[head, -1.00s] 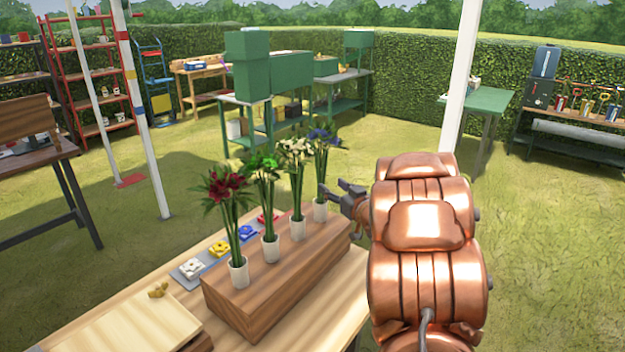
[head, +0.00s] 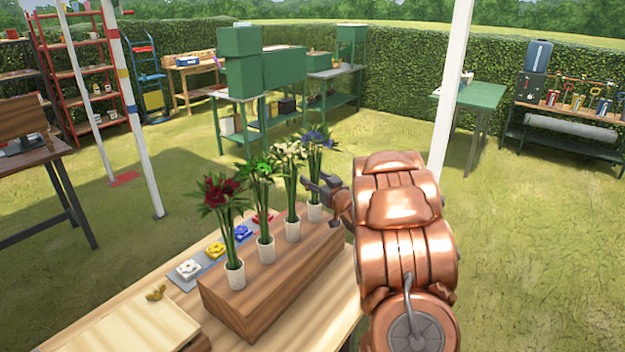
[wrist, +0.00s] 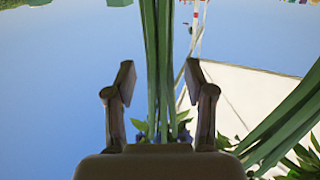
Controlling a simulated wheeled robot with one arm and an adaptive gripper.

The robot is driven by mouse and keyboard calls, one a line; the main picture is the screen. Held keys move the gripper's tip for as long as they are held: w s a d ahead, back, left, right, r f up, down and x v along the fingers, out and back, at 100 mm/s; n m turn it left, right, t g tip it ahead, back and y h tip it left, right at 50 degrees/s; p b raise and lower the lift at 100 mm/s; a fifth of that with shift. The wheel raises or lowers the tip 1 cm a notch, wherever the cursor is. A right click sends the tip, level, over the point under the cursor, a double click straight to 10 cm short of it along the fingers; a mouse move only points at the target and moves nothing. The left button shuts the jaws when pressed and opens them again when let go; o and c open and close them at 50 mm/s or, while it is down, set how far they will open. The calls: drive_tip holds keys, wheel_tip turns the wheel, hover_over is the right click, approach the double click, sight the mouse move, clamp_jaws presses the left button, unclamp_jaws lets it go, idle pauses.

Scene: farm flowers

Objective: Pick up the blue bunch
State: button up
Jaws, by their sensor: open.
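The blue bunch (head: 319,138) is dark blue-violet flowers on long green stems, upright in a white cup (head: 314,213) at the far end of a wooden block (head: 285,280). My gripper (head: 314,184) is at its stems, below the flowers and above the cup, reaching in from the right. In the wrist view the green stems (wrist: 158,60) run between my two open fingers (wrist: 160,73), with a gap on both sides. A few blue petals and leaves show low in that view, partly hidden by the gripper body.
White (head: 290,152), green (head: 261,168) and red (head: 222,190) bunches stand in white cups along the block. Coloured pieces lie on a grey strip (head: 210,262) behind it. A white pole (head: 450,90) rises behind my arm. Grass lies open to the right.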

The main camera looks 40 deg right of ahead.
clamp_jaws()
idle(0.3)
idle(0.3)
